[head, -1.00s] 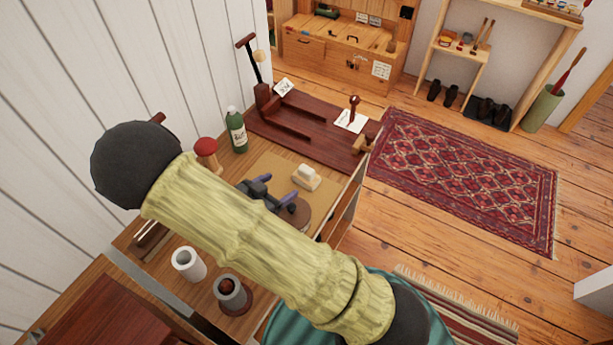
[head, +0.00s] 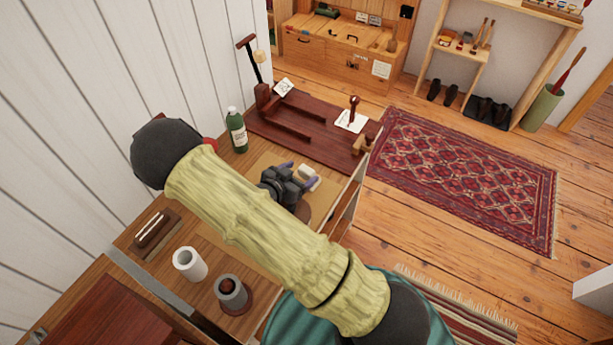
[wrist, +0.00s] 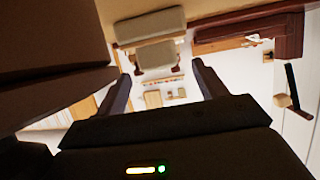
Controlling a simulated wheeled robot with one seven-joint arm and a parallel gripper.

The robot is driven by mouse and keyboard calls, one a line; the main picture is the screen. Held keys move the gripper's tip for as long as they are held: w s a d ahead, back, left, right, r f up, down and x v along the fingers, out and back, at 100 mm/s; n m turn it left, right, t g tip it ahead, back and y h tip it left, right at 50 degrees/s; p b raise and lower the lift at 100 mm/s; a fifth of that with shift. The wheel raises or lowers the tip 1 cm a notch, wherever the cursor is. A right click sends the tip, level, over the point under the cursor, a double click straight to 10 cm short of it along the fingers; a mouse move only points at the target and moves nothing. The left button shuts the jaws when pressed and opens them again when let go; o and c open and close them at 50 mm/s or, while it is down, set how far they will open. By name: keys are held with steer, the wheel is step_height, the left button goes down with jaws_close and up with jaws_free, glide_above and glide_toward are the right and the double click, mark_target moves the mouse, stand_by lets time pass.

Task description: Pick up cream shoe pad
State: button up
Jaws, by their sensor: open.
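The cream shoe pad (head: 307,171) sits on the tan mat (head: 262,167) on the wooden bench, partly hidden by my gripper (head: 299,174) in the head view. My gripper is open, its two dark fingers apart and close to the pad. In the wrist view, which appears upside down, the pad (wrist: 157,56) shows as two pale blocks ahead of the gap between my fingertips (wrist: 162,78). I cannot tell whether the fingers touch it.
A green bottle (head: 237,131) stands behind, left of the mat. A dark red wooden board (head: 308,134) lies beyond the pad.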

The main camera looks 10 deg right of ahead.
mark_target(306, 169)
steer(key=x, duration=0.5)
steer(key=shift+w+d+f+p, duration=0.1)
steer(key=shift+w+d+p, duration=0.1)
steer(key=shift+p, duration=0.1)
steer(key=c, duration=1.1)
step_height(306, 169, up, 10)
steer(key=shift+r, duration=0.1)
